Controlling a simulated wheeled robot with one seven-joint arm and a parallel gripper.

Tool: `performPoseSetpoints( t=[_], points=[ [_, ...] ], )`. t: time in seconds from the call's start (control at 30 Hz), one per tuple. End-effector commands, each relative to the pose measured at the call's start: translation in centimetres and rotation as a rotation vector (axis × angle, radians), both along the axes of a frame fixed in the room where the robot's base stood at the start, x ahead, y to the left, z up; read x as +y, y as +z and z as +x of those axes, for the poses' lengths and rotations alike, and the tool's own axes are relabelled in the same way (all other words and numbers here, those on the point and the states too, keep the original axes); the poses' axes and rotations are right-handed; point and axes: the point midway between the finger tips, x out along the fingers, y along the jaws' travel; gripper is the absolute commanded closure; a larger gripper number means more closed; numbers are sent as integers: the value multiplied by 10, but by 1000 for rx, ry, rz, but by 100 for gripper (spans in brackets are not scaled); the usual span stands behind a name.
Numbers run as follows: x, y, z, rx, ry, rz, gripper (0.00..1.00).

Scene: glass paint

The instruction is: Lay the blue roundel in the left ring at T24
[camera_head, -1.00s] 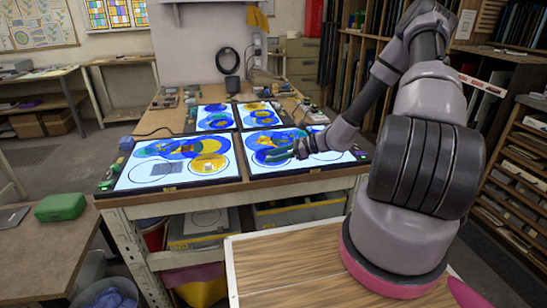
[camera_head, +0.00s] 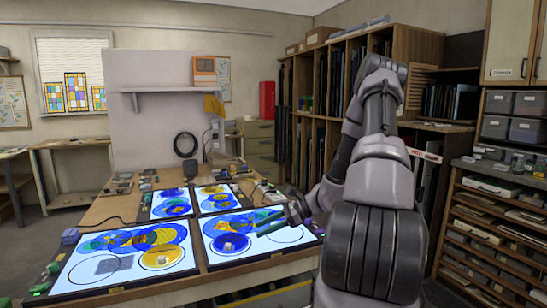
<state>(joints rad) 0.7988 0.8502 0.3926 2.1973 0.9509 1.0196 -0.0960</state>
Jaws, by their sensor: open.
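Several lit panels with printed circles lie on the bench. The front right panel (camera_head: 246,263) has a blue roundel (camera_head: 231,246) lying in its left ring, with a small pale block on it. Its right ring (camera_head: 287,236) looks empty. I cannot read which panel is T24. My gripper (camera_head: 270,222) is above the front right panel, open and apart from the blue roundel, with nothing visible between its fingers.
Two more lit panels, the back left (camera_head: 171,203) and back right (camera_head: 217,198), lie behind with blue and yellow shapes. A grey backboard (camera_head: 150,120) stands beyond. A wooden rack (camera_head: 325,85) of glass sheets is behind my arm, and shelving (camera_head: 500,235) stands at the right.

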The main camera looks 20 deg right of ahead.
Motion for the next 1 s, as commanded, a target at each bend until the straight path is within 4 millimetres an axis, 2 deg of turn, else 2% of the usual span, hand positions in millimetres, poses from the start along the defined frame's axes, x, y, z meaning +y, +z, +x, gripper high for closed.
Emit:
performPoseSetpoints(
  t=[0.17,0.47,0.8,1.0],
  points=[
    [14,55,-16,-121,210,-222,43],
    [35,153,-60,-358,539,-608,43],
    [49,259,-128,-677,792,-1017,43],
    [47,309,-174,-876,865,-1222,43]
  ],
)
